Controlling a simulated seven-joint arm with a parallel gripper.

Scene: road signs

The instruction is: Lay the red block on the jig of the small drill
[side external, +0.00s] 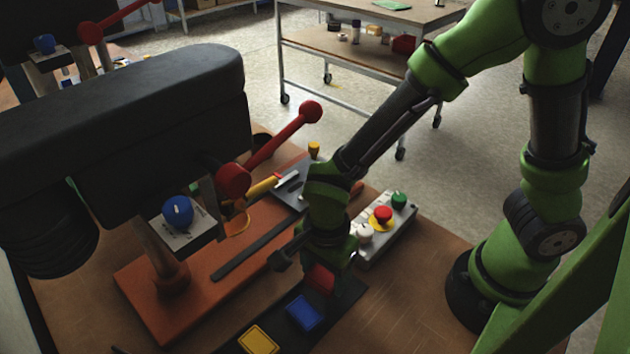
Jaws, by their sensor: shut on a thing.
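The red block (320,279) is at the upper end of a dark strip, beyond the blue block (303,313) and the yellow block (259,341). My gripper (322,267) points down and is shut on the red block; my wrist partly hides both fingers and block. I cannot tell if the block still touches the strip. A drill press (120,120) with a red-knobbed lever (284,139) and orange base (190,285) stands at left. Its head hides part of the base, and I cannot clearly make out the jig.
The dark strip (232,342) lies along the table front. A control box (385,230) with red, green and white buttons stands right of my wrist. A yellow-handled tool (263,187) is behind the base. Another machine with a red lever (90,33) is at back left.

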